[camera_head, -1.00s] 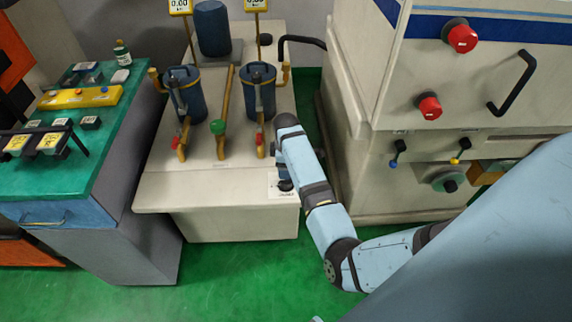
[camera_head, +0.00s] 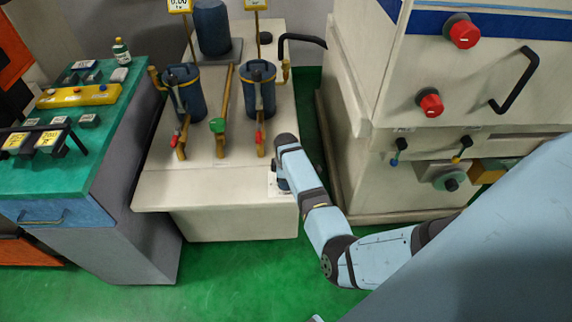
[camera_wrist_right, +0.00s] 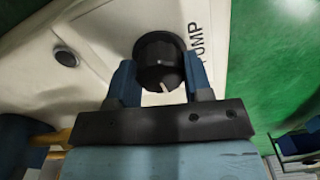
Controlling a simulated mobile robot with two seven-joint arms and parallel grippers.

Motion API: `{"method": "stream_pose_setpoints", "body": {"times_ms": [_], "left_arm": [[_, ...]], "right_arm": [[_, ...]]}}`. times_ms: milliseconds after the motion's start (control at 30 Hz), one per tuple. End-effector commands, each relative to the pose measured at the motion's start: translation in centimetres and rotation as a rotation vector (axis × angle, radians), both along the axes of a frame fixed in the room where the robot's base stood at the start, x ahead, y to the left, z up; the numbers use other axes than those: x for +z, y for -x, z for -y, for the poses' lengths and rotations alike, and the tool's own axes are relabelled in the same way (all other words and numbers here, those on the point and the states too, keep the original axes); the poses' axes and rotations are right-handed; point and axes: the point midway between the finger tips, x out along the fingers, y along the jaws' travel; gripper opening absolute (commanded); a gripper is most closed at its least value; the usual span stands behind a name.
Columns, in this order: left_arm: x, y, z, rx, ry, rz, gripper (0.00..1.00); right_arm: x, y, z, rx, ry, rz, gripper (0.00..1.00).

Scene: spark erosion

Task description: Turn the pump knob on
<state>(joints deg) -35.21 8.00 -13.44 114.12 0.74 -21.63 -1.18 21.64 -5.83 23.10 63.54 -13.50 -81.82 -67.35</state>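The pump knob (camera_wrist_right: 158,62) is black and round with a white pointer mark, on a pale panel beside the printed word PUMP. In the right wrist view its mark points toward my gripper. My right gripper (camera_wrist_right: 161,82) has its two blue fingers on either side of the knob, and I see no clear closing on it; contact is hard to judge. In the head view my right gripper (camera_head: 281,184) is at the front right corner of the pale pump unit (camera_head: 215,190), and the arm and gripper hide most of the knob. My left gripper is not in view.
Blue filter canisters (camera_head: 259,92) and levers with red and green handles stand on the unit. A pale machine (camera_head: 350,165) with red knobs is close on the right. A green-topped bench (camera_head: 60,178) is on the left. Green floor (camera_head: 220,280) lies in front.

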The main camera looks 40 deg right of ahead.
Motion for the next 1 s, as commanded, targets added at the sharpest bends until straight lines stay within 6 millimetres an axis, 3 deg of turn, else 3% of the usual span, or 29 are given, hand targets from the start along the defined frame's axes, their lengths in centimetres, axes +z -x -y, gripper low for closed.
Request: {"method": "stream_pose_setpoints", "body": {"times_ms": [467, 1000], "left_arm": [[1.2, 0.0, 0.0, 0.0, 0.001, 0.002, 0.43], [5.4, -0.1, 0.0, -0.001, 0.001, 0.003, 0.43]], "right_arm": [[0.2, 0.1, 0.0, -0.067, 0.001, -0.002, 0.23], [0.3, 0.1, 0.0, -0.516, 0.001, -0.005, 0.23]]}}
